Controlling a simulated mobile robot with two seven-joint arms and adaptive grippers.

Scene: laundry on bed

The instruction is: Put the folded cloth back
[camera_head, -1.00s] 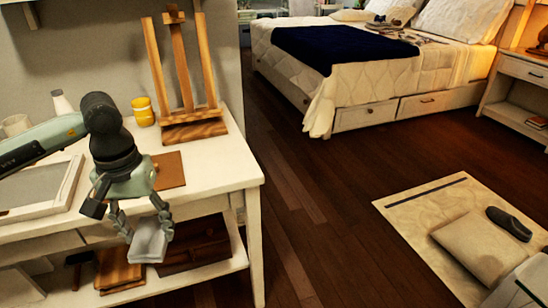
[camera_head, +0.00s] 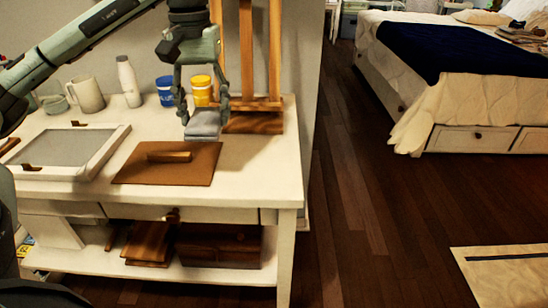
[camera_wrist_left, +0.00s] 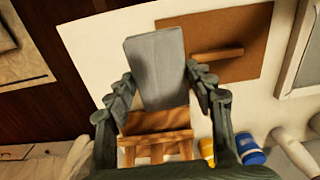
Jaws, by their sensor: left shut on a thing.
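The folded cloth (camera_head: 203,124) is a small light-grey block. My left gripper (camera_head: 203,112) points down and is shut on it. The cloth appears over the back part of the white table (camera_head: 250,178), between a brown board (camera_head: 190,178) and the wooden easel's base (camera_head: 255,122). I cannot tell whether it touches the tabletop. In the left wrist view the cloth (camera_wrist_left: 155,68) sits between the two fingers of the gripper (camera_wrist_left: 160,84), its flat side facing the camera. My right gripper is not in view.
Yellow (camera_head: 202,88) and blue (camera_head: 166,92) cups, a white bottle (camera_head: 128,82) and a mug (camera_head: 86,95) stand behind. A framed panel (camera_head: 70,152) lies left. The lower shelf holds wooden boxes (camera_head: 218,245). The tabletop's right front is clear.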

